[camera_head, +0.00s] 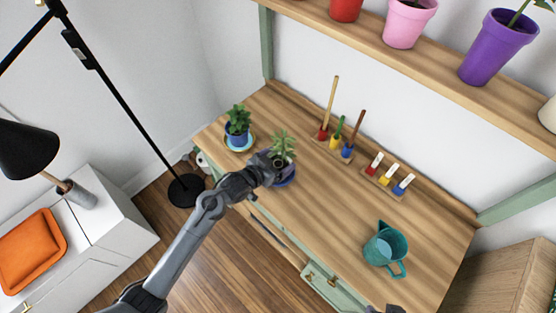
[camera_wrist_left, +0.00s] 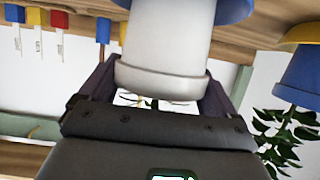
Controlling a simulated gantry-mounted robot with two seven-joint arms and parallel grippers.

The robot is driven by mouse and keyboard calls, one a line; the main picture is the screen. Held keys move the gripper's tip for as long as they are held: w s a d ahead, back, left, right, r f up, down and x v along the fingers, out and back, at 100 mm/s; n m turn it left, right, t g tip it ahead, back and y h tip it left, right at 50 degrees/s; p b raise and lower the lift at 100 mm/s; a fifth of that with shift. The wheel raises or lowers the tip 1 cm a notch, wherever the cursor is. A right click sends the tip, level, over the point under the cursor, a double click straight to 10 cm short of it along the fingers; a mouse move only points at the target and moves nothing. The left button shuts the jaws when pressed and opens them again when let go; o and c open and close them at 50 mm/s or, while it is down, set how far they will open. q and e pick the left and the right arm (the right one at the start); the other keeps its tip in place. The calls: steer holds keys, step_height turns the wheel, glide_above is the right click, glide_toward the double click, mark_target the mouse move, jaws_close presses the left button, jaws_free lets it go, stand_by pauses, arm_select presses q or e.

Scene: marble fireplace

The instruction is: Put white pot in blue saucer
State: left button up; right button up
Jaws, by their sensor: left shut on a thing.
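The white pot (camera_wrist_left: 165,42) is between the fingers of my left gripper (camera_wrist_left: 158,90), which is shut on it near the rim in the left wrist view, a picture that is upside down. The pot's green plant (camera_head: 284,146) shows in the head view beyond the left gripper (camera_head: 272,166), which hides most of the pot. The blue saucer (camera_head: 286,182) is at the pot's base; its edge also shows in the wrist view (camera_wrist_left: 236,8). Whether the pot touches it I cannot tell. Only a dark tip, perhaps my right gripper (camera_head: 385,309), shows at the bottom edge.
A blue potted plant (camera_head: 238,139) stands on another saucer (camera_head: 249,146) left of my gripper. A teal watering can (camera_head: 384,247) stands at right. The middle right of the wooden desk is clear.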

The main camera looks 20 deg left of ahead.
arm_select(q)
steer(key=o, duration=1.5)
steer(key=shift+f, duration=0.1)
steer(key=shift+c, duration=0.2)
steer(key=shift+s+r, duration=0.1)
steer(key=shift+r, duration=0.1)
steer(key=p+v, duration=0.2)
steer(key=v, duration=1)
steer(key=s+f+n+g+y, duration=0.1)
steer(key=s+g+y, duration=0.3)
steer(key=s, duration=1.7)
steer(key=n+g, duration=0.1)
steer(key=g, duration=0.4)
steer(key=shift+s+a+f+y, duration=0.15)
steer(key=shift+s+a+y, duration=0.05)
steer(key=shift+s+y, duration=0.1)
